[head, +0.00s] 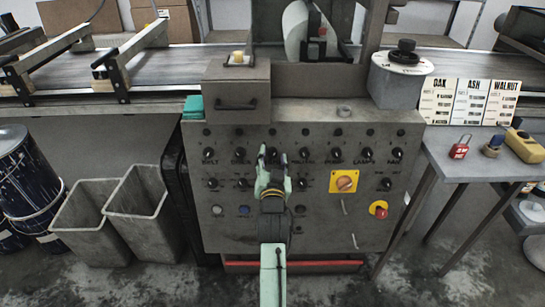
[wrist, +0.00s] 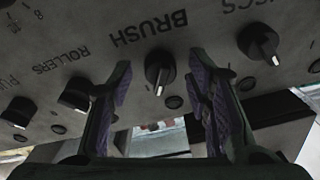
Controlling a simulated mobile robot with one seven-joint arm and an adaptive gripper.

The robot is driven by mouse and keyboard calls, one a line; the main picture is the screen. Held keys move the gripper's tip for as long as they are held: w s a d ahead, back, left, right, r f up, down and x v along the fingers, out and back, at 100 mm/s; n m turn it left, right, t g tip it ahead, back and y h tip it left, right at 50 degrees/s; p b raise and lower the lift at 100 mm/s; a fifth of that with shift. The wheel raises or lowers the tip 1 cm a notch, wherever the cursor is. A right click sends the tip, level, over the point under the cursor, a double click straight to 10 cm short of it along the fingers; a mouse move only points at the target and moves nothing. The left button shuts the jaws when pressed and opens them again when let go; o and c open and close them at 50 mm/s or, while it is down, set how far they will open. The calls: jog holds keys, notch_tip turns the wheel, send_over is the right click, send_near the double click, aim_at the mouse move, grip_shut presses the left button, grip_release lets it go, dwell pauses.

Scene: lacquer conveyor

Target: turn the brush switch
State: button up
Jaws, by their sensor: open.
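The brush switch is a black rotary knob (wrist: 160,72) under the upside-down label BRUSH in the wrist view. Its pale pointer mark faces the bottom of that view. My gripper (wrist: 160,82) is open, one finger on each side of the knob, with gaps showing; I see no contact. In the head view my gripper (head: 268,158) is up against the upper knob row of the grey control panel (head: 225,235) and hides the brush switch there.
In the wrist view, the rollers knob (wrist: 76,93) is left and another knob (wrist: 260,43) right of the brush knob. The panel also carries a yellow-plated switch (head: 343,181) and a red button (head: 379,209). A side table (head: 465,170) stands right, grey bins (head: 140,215) left.

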grip_shut()
dwell(0.7)
